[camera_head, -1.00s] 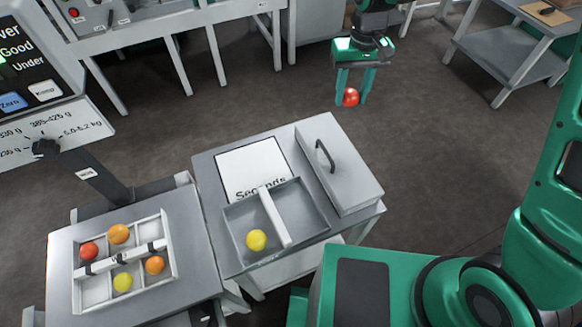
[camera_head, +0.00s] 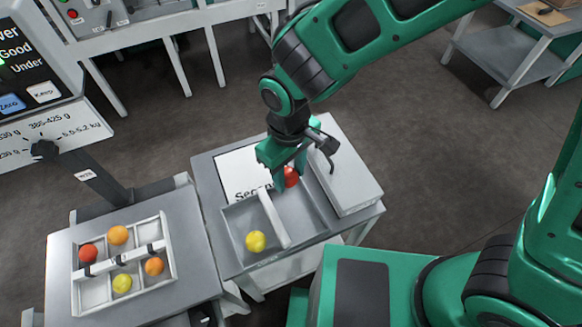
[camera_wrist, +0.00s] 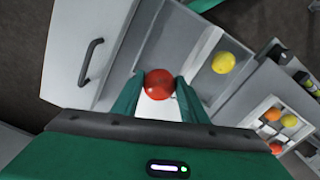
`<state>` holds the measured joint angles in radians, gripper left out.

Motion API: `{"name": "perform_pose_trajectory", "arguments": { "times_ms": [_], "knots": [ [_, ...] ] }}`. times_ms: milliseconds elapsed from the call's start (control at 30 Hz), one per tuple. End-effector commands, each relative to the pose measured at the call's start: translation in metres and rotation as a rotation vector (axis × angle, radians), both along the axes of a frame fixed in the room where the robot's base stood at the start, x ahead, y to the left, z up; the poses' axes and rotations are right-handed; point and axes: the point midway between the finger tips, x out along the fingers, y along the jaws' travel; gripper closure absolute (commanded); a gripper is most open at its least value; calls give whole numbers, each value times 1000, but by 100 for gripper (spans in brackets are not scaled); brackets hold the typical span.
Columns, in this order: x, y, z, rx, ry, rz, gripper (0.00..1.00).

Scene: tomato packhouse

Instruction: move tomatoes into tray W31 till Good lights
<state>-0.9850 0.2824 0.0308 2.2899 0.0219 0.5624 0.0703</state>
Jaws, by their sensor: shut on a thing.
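My gripper (camera_head: 281,180) is shut on a red tomato (camera_head: 291,177), held above the right compartment of the grey two-part box (camera_head: 301,212). The wrist view shows the red tomato (camera_wrist: 160,84) between both fingers. A yellow tomato (camera_head: 256,241) lies in the box's left compartment. The white divided tray (camera_head: 169,262) on the scale holds a red tomato (camera_head: 88,253), two orange tomatoes (camera_head: 118,235) (camera_head: 154,266) and a yellow one (camera_head: 122,283).
A "Seconds" sign (camera_head: 235,177) lies behind the box. A grey lidded case with a handle (camera_head: 345,180) stands right of it. The scale post (camera_head: 95,187) rises behind the tray. Benches stand at the back.

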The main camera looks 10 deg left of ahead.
Motion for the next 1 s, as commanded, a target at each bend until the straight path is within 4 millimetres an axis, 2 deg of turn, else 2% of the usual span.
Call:
{"name": "perform_pose_trajectory", "arguments": {
  "times_ms": [600, 800, 1000],
  "knots": [
    [0, -1, -62, -2, 2, -2, 72],
    [0, 0, -77, -2, 1, -1, 72],
    [0, 0, -84, -1, 1, -1, 72]
  ]
}}
